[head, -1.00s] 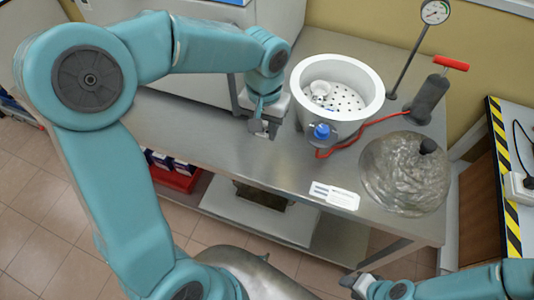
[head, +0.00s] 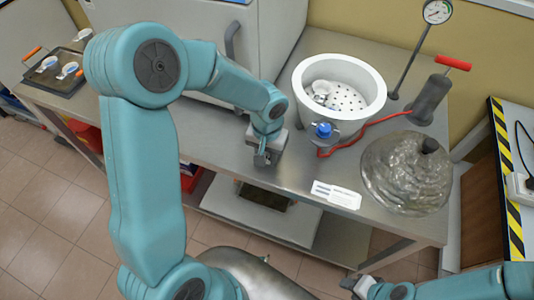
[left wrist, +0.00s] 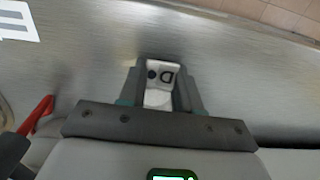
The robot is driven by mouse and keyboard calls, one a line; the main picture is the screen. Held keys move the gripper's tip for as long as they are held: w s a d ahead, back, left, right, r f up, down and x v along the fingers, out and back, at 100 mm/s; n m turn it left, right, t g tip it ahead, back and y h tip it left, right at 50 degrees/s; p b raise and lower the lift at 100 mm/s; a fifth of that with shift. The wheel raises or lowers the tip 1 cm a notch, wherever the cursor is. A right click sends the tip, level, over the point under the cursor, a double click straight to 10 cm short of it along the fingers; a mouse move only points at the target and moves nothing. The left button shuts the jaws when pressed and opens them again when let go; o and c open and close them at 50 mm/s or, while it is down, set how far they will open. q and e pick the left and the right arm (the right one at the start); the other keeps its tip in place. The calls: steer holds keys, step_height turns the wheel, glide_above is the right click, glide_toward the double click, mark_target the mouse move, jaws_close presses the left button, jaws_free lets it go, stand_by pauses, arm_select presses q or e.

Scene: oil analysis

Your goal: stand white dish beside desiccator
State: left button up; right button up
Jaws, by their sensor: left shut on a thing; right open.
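The desiccator (head: 297,95) is a white round bowl with a perforated plate inside and a blue-capped tap at its front. At least one small white dish (head: 321,92) sits on the plate. My left gripper (head: 265,160) is low over the bench, left of and in front of the desiccator. In the left wrist view it is shut on a small white piece with a dark dot and a letter D (left wrist: 160,73), which looks like part of a white dish. The rest of that dish is hidden. My right gripper (head: 358,285) is open at the bottom edge.
The clear domed lid (head: 405,175) lies on the bench at right. A red hose (head: 365,130) runs to a dark pump (head: 430,100). A white label card (head: 336,195) lies near the front edge. A dark tray (head: 58,75) with white dishes stands at far left.

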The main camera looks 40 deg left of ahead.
mark_target(267, 156)
arm_select(q)
steer(key=shift+f, duration=0.25)
steer(key=o, duration=1)
steer(key=shift+o, duration=0.2)
steer(key=shift+r, duration=0.1)
step_height(267, 156, up, 12)
steer(key=shift+r+p, duration=0.15)
steer(key=shift+p, duration=0.2)
